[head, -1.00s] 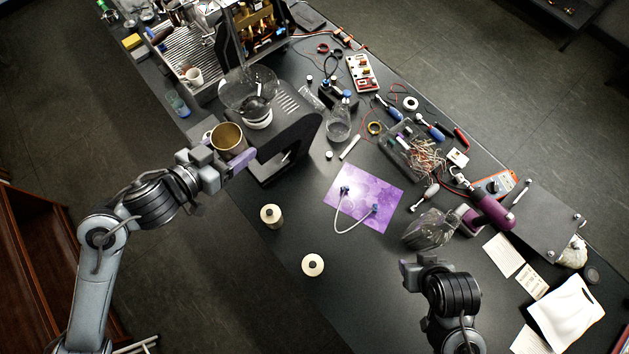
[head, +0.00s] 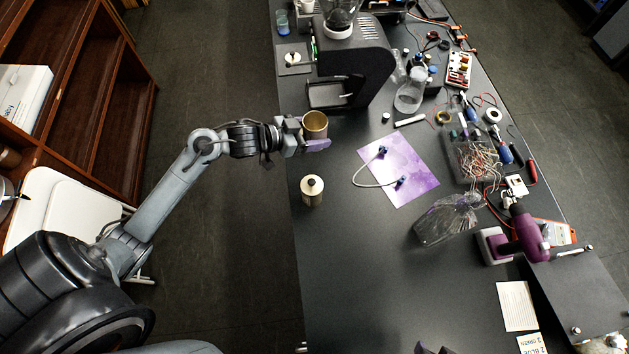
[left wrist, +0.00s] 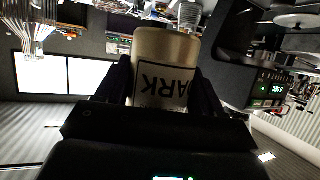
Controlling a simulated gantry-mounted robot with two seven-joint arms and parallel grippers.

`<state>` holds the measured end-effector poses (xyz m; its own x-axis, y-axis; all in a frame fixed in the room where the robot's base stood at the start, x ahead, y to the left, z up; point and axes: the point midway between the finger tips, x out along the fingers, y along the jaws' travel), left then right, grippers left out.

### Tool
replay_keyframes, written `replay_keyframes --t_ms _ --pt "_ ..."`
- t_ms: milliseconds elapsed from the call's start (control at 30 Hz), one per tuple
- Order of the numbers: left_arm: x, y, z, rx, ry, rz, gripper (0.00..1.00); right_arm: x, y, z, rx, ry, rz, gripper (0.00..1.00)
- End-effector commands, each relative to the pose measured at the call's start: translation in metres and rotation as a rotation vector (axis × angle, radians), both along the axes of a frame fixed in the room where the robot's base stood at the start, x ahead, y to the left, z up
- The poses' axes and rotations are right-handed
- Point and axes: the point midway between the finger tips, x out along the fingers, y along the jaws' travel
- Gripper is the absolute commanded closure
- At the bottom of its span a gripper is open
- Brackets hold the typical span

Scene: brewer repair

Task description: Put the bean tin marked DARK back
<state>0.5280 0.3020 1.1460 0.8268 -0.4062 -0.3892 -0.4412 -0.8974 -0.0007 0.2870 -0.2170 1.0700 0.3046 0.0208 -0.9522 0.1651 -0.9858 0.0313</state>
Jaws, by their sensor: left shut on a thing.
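The cream bean tin (left wrist: 163,75) is held in my left gripper, with a black-framed label reading "ARK"; the rest of the word is hidden. In the head view this tin (head: 315,122) shows its open, gold-coloured inside. My left gripper (head: 306,142) is shut on it at the table's left edge; the dark fingers also clasp its sides in the left wrist view (left wrist: 163,90). I cannot tell its height over the table. Another cream tin (head: 312,192) with a black-knobbed lid stands nearer. A dark tip of my right gripper (head: 430,349) shows at the bottom edge.
A black grinder (head: 362,62) stands beyond the held tin. A purple mat (head: 415,178) with a looped cable lies to its right. A clear bag (head: 445,220) and purple drill (head: 528,234) are farther right. The near table (head: 370,285) is bare.

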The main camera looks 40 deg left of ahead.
Motion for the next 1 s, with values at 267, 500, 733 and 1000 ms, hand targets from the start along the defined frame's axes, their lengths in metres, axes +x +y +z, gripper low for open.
replay_keyframes --t_ms 267,500,733,1000 --pt "0.012 0.025 -0.065 -0.002 -0.005 0.024 0.70 0.001 0.001 -0.045 0.003 -0.003 -0.001 0.57" --pt "0.014 0.031 -0.098 -0.004 -0.002 0.032 0.70 0.001 0.001 -0.052 0.003 -0.003 -0.001 0.57" --pt "0.014 0.031 -0.131 -0.004 -0.004 0.030 0.70 0.001 -0.001 -0.054 -0.002 -0.003 0.001 0.57" --pt "0.014 0.031 -0.147 -0.004 -0.004 0.030 0.70 0.000 -0.002 -0.055 -0.007 -0.002 0.004 0.57"
